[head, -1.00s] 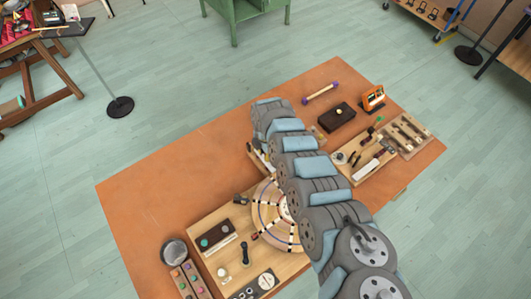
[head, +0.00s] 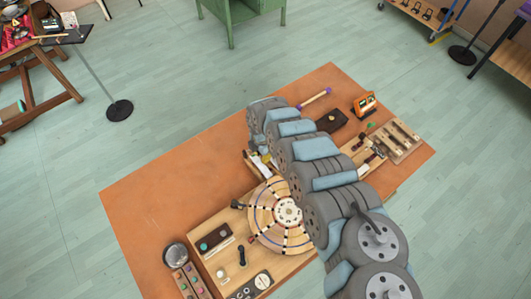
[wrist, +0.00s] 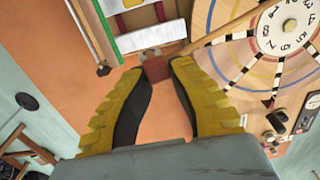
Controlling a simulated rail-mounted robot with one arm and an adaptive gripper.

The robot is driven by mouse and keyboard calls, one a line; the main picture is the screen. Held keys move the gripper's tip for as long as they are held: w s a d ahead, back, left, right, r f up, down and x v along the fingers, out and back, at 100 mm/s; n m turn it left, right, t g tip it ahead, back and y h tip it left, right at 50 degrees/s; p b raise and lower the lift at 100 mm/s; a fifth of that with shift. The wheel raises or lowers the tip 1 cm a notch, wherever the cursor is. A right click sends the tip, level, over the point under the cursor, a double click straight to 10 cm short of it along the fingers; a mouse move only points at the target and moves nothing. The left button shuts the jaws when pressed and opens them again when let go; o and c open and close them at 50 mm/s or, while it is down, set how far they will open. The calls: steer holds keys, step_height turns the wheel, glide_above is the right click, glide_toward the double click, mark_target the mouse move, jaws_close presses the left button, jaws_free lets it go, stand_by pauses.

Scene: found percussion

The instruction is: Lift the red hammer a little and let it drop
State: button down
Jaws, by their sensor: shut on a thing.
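A small red-brown block, which looks like the red hammer (wrist: 156,69), sits between the yellow fingertips of my gripper (wrist: 158,72) in the wrist view. The fingers are shut on it, one on each side. A small grey part shows just beyond the block. I cannot tell whether the block touches anything below it. In the head view, my arm hides the gripper and the hammer.
A round wooden dial with numbers (head: 262,231) lies on the orange table (head: 160,180); it also shows in the wrist view (wrist: 246,75). A dark box (head: 333,120) stands farther back. The table's left part is clear.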

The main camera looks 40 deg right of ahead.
steer(key=c, duration=0.9)
jaws_free()
steer(key=shift+s, duration=0.15)
steer(key=shift+r, duration=0.1)
step_height(320, 180, up, 2)
steer(key=shift+d+r, duration=0.1)
step_height(320, 180, up, 10)
steer(key=shift+f, duration=0.25)
